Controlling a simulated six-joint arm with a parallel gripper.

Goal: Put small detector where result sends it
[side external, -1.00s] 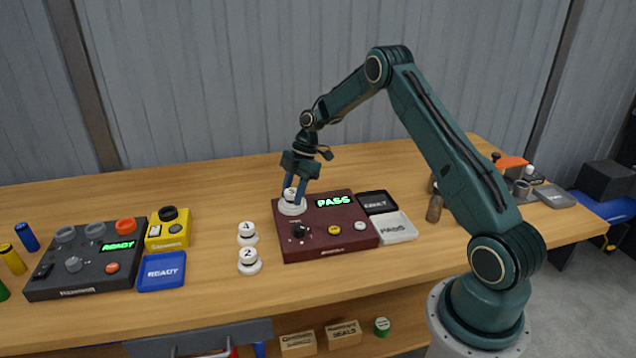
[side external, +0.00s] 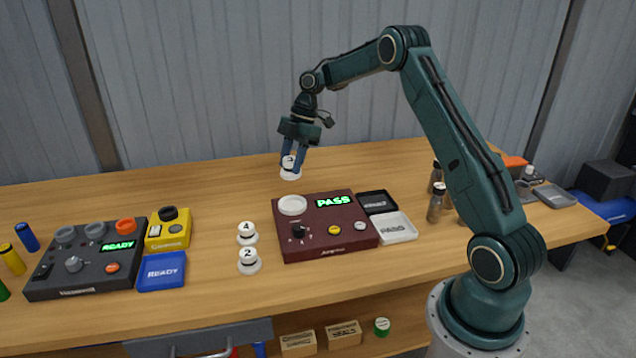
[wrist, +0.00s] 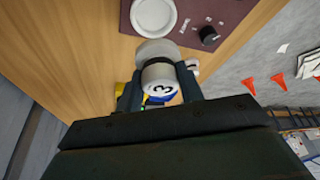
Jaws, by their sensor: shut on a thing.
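My gripper (side external: 292,163) is shut on a small white detector marked 3 (side external: 290,172) and holds it in the air above the maroon tester (side external: 340,243). The detector also shows between the fingers in the wrist view (wrist: 158,84). The tester's screen reads PASS (side external: 333,200) in green. Its round white seat (side external: 292,205) is empty. At the tester's right side lie a white tray marked PASS (side external: 408,238) and a black tray (side external: 374,193) with a label too small to read surely. Both trays look empty.
Two more white detectors, marked 4 (side external: 247,231) and 2 (side external: 249,257), stand left of the tester. A dark control box (side external: 85,284), a yellow unit (side external: 165,241) and a blue READY tray (side external: 175,284) are farther left. Brown bottles (side external: 435,210) stand right of the trays.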

